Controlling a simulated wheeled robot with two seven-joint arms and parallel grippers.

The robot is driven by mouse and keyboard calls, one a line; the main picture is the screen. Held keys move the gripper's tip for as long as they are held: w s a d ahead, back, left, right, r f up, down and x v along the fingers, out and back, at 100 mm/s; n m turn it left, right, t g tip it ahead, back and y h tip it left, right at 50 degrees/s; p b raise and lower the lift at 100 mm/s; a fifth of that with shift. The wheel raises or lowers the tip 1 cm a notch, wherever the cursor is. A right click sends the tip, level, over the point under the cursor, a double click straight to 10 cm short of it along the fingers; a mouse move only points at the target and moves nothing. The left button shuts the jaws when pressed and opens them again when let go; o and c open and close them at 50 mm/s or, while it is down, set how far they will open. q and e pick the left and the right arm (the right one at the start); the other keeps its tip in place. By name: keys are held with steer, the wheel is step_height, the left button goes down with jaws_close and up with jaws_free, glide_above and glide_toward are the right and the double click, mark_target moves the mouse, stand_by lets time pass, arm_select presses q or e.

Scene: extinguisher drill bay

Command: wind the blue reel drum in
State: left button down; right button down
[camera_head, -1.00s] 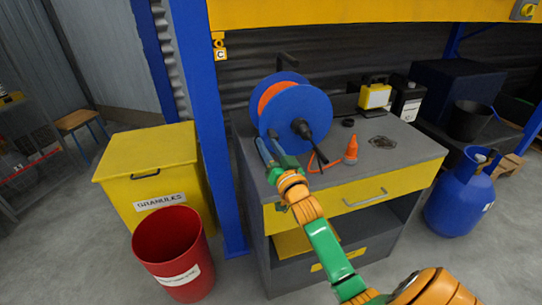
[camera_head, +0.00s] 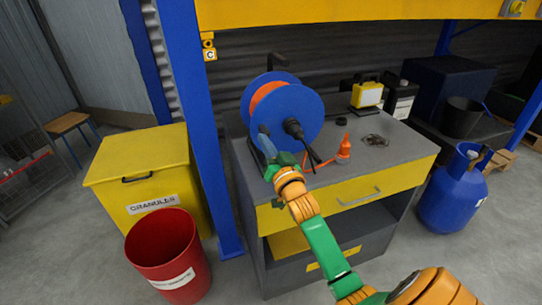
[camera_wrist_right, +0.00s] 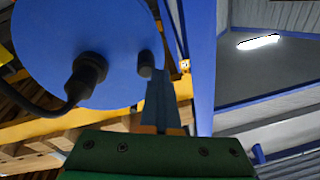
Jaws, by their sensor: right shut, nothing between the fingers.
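The blue reel drum (camera_head: 305,115), with orange line wound between its two discs, stands on the grey bench. Its front disc fills the upper left of the right wrist view (camera_wrist_right: 60,30). A black hub with a dark cable (camera_head: 293,128) sits at the disc's centre. A small black knob (camera_wrist_right: 145,66) stands out near the disc's rim; it shows at the left of the disc in the head view (camera_head: 263,129). My right gripper (camera_wrist_right: 157,80) is shut and empty, its fingertips close beside and just below the knob; whether they touch it I cannot tell. My left gripper is out of view.
On the bench (camera_head: 395,150) are an orange cone-shaped nozzle (camera_head: 344,147), a yellow lamp (camera_head: 367,94) and a dark coil (camera_head: 375,140). A blue post (camera_head: 196,120) rises left of the bench. A yellow granules bin (camera_head: 140,170), red bucket (camera_head: 168,255) and blue gas cylinder (camera_head: 452,190) stand around.

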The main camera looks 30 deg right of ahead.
stand_by(0.5)
steer(key=c, duration=1.2)
jaws_free()
steer(key=shift+a, duration=0.1)
steer(key=o, duration=0.4)
steer(key=shift+w+a, duration=0.1)
steer(key=shift+a, duration=0.15)
steer(key=shift+o, duration=0.8)
steer(key=shift+a+r, duration=0.2)
steer(key=shift+a, duration=0.25)
steer(key=shift+d, duration=0.15)
